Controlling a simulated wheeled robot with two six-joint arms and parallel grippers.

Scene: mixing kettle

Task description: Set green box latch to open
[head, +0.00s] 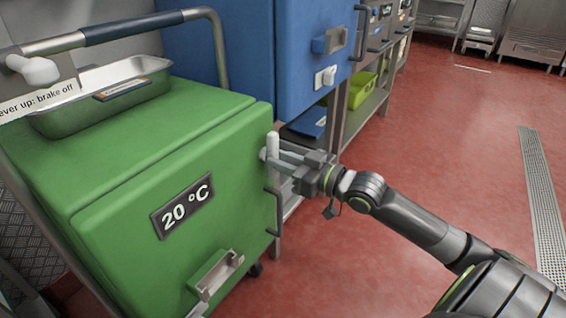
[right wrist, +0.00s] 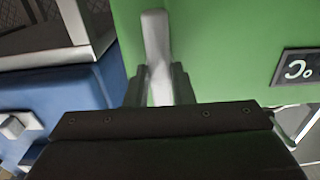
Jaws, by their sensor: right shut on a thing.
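The green box (head: 130,190) stands at the left in the head view, with a "20 °C" plate (head: 184,206) on its front. Its light grey latch handle (head: 273,145) points up at the upper right edge of the front. My right gripper (head: 281,158) reaches the latch from the right. In the right wrist view the latch (right wrist: 156,45) runs between the two fingers (right wrist: 160,88), and the gripper is shut on it. The fingers hide the lower part of the latch. My left gripper is not in view.
A metal tray (head: 100,93) lies on top of the green box. A yellow-green bin (head: 362,90) sits on a shelf. Red floor (head: 430,120) to the right is open.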

